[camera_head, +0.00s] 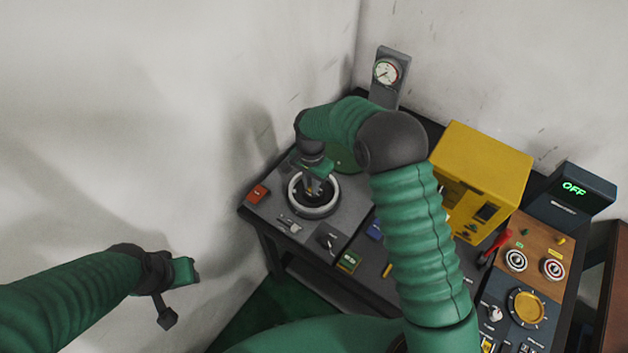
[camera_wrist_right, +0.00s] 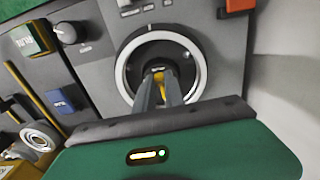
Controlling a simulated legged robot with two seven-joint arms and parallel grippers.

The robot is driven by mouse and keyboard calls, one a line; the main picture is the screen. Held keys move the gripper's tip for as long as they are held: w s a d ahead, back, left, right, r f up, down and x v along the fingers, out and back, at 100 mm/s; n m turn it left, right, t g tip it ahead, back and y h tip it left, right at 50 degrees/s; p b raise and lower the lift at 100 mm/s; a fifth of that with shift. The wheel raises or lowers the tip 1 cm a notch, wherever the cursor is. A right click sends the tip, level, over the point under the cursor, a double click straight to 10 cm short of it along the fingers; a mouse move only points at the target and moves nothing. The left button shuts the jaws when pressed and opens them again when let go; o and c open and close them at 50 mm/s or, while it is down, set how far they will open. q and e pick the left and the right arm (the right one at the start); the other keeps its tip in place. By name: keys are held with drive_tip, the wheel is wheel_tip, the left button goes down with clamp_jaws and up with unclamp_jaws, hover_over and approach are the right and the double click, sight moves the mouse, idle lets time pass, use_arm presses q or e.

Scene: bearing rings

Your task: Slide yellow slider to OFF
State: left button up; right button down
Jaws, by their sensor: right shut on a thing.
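My right gripper (camera_head: 316,188) reaches down into a white-rimmed round ring (camera_head: 291,199) on the grey panel. In the right wrist view its two fingers (camera_wrist_right: 161,82) are close together inside the ring (camera_wrist_right: 121,80), shut on a small yellow piece (camera_wrist_right: 159,75). The fingers hide most of this piece, so I cannot tell whether it is the yellow slider. A separate small yellow bar (camera_head: 387,270) lies on the dark panel to the right. My left gripper (camera_head: 185,271) is in the air, away from the table; its jaws are unclear.
A display (camera_head: 574,188) reads OFF in green. A yellow box (camera_head: 487,160) stands behind a red lever (camera_head: 497,245). A yellow dial (camera_head: 527,308) is at the right. An orange button (camera_head: 258,194) and a dark knob (camera_head: 327,242) are near the ring.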

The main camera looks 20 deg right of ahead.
sight(310, 188)
drive_tip(key=shift+a, duration=0.2)
drive_tip(key=c, duration=1.4)
unclamp_jaws()
drive_tip(key=shift+s+a+r, duration=0.1)
drive_tip(key=shift+r, duration=0.45)
wheel_tip(310, 188, up, 16)
drive_tip(key=shift+f, duration=0.1)
